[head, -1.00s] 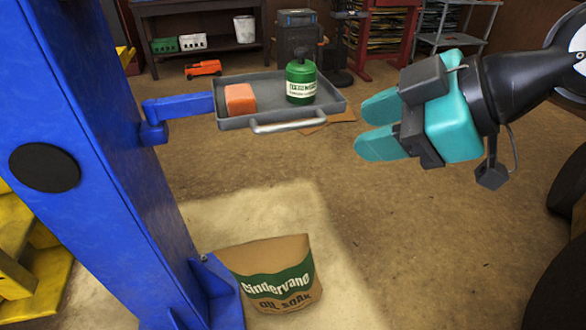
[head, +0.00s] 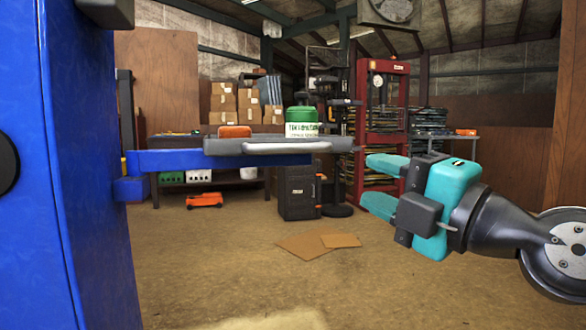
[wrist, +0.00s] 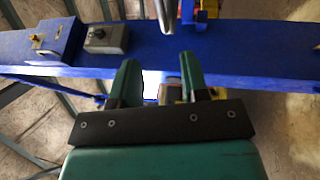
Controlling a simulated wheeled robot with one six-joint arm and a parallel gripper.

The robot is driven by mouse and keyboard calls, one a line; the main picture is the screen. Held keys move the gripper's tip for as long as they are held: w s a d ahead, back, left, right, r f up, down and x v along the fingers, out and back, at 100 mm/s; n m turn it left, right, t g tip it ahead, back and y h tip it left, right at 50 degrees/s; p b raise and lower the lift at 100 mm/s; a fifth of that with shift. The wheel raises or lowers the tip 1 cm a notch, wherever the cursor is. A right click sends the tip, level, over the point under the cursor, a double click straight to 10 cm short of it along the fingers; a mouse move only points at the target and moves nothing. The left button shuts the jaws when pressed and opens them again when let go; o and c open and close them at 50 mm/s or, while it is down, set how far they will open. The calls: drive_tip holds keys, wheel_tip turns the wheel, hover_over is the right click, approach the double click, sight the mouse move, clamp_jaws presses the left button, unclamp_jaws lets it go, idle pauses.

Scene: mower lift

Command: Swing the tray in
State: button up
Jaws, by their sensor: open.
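The grey tray (head: 345,145) is seen nearly edge-on at the head view's middle, on a blue swing arm (head: 165,160) fixed to the blue lift post (head: 85,180). Its pale handle (head: 285,147) runs along the near side. An orange block (head: 235,131) and a green container with a white label (head: 302,123) stand on it. My gripper (head: 368,181) is open and empty, apart from the tray, to its right and slightly lower in the picture. In the wrist view, the spread fingers (wrist: 160,60) show against a long blue beam (wrist: 240,50); I cannot tell how near it is.
Cardboard sheets (head: 315,243) lie on open floor below the tray. Farther back are a black case (head: 298,192), a red press (head: 385,120), and a workbench with stacked boxes (head: 235,103).

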sight(296, 149)
drive_tip(key=p+x, duration=0.7)
drive_tip(key=x, duration=0.1)
drive_tip(key=p+x, duration=0.8)
drive_tip(key=shift+r, duration=0.2)
drive_tip(key=shift+w+a+f+p, duration=0.1)
drive_tip(key=shift+w+a+p, duration=0.3)
drive_tip(key=shift+w+p, duration=0.1)
clamp_jaws()
